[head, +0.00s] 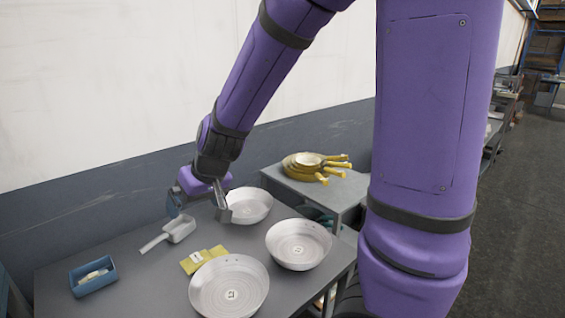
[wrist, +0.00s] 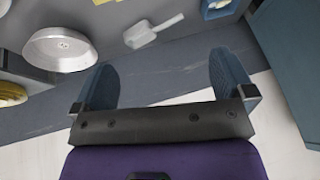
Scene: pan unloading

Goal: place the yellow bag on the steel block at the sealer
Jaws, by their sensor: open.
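A yellow bag (head: 189,265) with a pale label lies flat on the grey table, between the scoop and the front pan; I cannot tell whether it is one bag or two touching. A sliver of yellow shows at the top edge of the wrist view (wrist: 101,2). My gripper (head: 198,208) is above the back of the table, behind the bag and apart from it. In the wrist view my gripper (wrist: 163,80) has its two blue-padded fingers wide apart, with nothing between them. I cannot make out the steel block or the sealer in either view.
Three metal pans, at the front (head: 229,287), right (head: 299,245) and back (head: 249,205), stand on the table (head: 130,296). A white scoop (head: 178,230) and a blue tray (head: 94,288) lie left. Yellow-handled pans (head: 305,166) are stacked on a side table (head: 335,193). A wall stands behind.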

